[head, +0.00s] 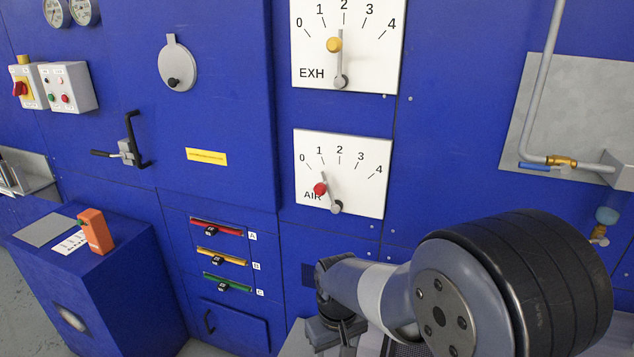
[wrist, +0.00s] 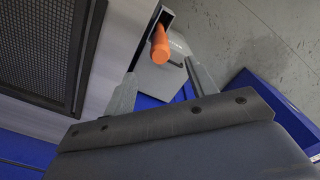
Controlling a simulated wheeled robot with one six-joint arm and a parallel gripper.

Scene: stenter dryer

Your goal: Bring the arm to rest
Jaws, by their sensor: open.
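My arm (head: 375,290) reaches in from the lower right in the head view, folded low in front of the blue machine. Its far end is small there, and its fingers cannot be made out clearly. In the wrist view my gripper (wrist: 160,72) shows two grey fingers spread apart with nothing held between them. An orange rod-like thing (wrist: 160,46) shows beyond the fingertips, apart from them as far as I can tell.
The blue panel carries an EXH dial (head: 365,55), an AIR dial (head: 360,165) and red, yellow and green sliders (head: 228,285). A blue cabinet (head: 90,290) bears an orange device (head: 96,231). A dark mesh panel (wrist: 45,45) and grey floor (wrist: 250,35) show in the wrist view.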

